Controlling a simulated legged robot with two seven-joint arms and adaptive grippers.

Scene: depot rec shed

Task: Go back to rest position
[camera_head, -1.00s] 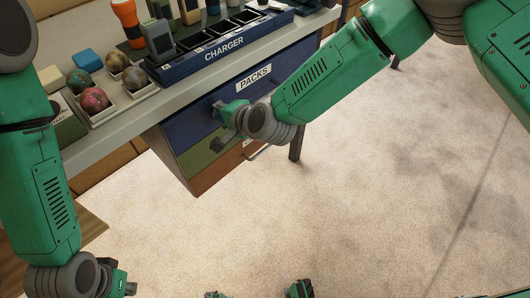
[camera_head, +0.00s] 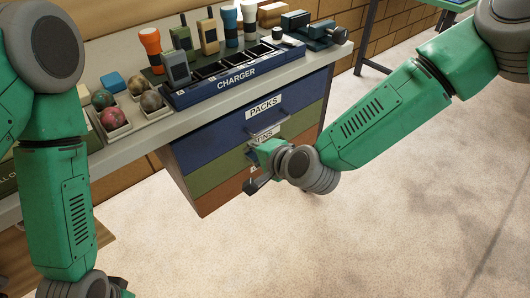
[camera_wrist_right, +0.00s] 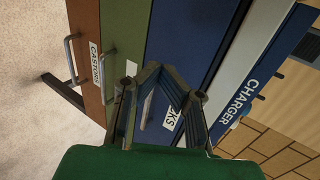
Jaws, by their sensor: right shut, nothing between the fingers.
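My right gripper (camera_head: 254,168) is in front of the drawer unit, low and left of its right edge, with the arm coming in from the right. In the right wrist view the gripper (camera_wrist_right: 168,88) is shut and empty, with drawer fronts beyond it. Whether it touches a drawer is unclear. My left arm hangs at the left of the head view. Only a small part of the left gripper (camera_head: 120,291) shows at the bottom edge, and its fingers are hidden.
The drawer unit has a blue PACKS drawer (camera_head: 225,137), a green drawer (camera_head: 213,172) and a brown drawer (camera_head: 215,197), seemingly closed. On the bench (camera_head: 150,133) stand a charger (camera_head: 205,94) with radios and torches, and a tray of balls (camera_head: 117,131). Pale floor (camera_head: 400,230) is open at right.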

